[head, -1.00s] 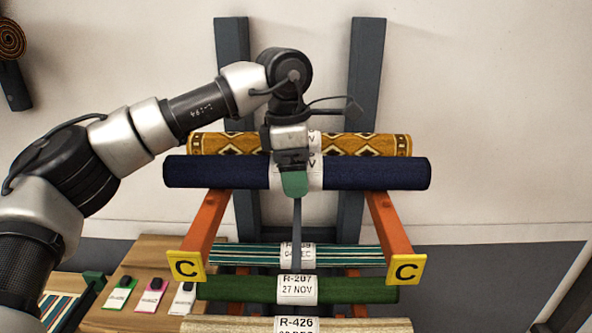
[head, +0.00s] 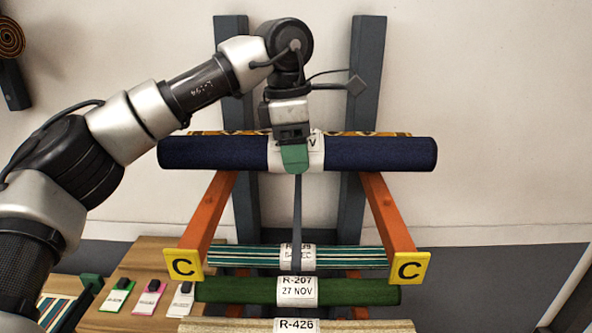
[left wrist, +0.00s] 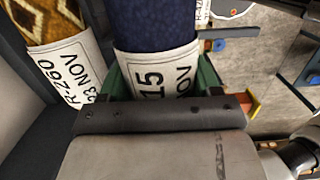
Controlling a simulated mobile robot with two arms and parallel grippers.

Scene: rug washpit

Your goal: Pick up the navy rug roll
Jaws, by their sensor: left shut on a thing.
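The navy rug roll (head: 380,154) lies level across the head view, above the two orange arms of the rack level marked C. A white paper band wraps its middle. My left gripper (head: 296,158) is shut on the roll at this band. In the left wrist view, the navy roll (left wrist: 155,28) sits between the green fingers of my gripper (left wrist: 160,85), its label partly hidden by the gripper. My right gripper is not in view.
A gold patterned roll (left wrist: 30,18) lies close behind the navy one. Orange rack arms (head: 208,222) end in yellow C plates. Below are a striped roll (head: 350,257), a green roll (head: 360,292) and a beige roll. Tags lie on a wooden table (head: 150,260) at left.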

